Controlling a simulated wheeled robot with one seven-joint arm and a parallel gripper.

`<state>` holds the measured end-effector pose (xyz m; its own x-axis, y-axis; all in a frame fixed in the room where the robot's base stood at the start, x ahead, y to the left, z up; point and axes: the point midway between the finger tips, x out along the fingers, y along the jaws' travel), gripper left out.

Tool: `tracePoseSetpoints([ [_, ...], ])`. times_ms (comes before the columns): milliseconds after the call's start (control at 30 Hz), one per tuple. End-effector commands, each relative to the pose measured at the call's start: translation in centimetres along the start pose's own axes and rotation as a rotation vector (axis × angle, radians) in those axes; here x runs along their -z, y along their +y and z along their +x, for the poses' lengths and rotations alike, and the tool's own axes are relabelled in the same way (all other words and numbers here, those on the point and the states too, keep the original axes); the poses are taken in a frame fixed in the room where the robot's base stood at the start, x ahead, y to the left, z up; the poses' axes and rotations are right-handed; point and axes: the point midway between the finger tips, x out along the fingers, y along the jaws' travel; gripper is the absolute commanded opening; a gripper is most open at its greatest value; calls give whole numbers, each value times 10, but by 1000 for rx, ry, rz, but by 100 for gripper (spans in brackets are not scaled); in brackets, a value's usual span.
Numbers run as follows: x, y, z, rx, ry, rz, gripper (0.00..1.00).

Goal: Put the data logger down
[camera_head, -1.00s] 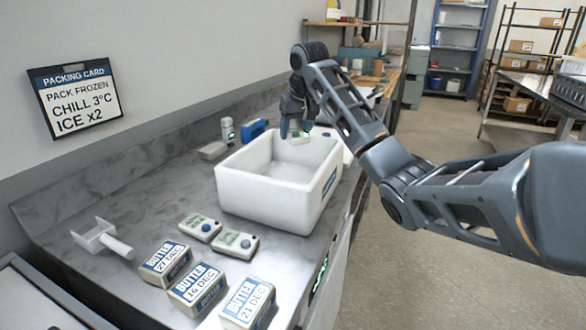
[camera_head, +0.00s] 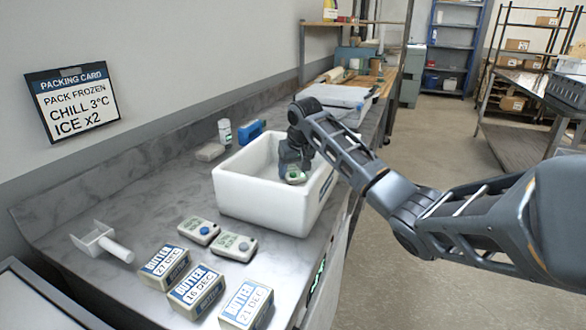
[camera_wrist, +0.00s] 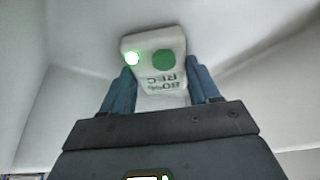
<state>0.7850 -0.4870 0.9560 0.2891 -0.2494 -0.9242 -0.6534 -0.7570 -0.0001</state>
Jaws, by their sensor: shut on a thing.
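My gripper (camera_head: 293,176) is inside the white open box (camera_head: 262,204), near its right wall and below the rim. It is shut on the data logger (camera_head: 296,178), a small pale unit with a green button. In the wrist view the logger (camera_wrist: 153,62) sits between the two blue fingers (camera_wrist: 160,95), with a lit green light beside the button and partly readable print. White walls surround it there. I cannot tell whether the logger touches the box floor.
A packing card (camera_head: 72,104) hangs on the wall.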

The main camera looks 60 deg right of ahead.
Motion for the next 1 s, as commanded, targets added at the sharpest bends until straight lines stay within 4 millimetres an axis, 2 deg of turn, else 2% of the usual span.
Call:
tracePoseSetpoints([
  [100,0,0,0,0,0,0,24],
  [133,0,0,1,0,0,0,62],
  [400,0,0,0,0,0,0,86],
  [633,0,0,-1,0,1,0,86],
  [767,1,-1,-9,1,3,-1,86],
  [1000,1,0,-52,1,5,-1,86],
])
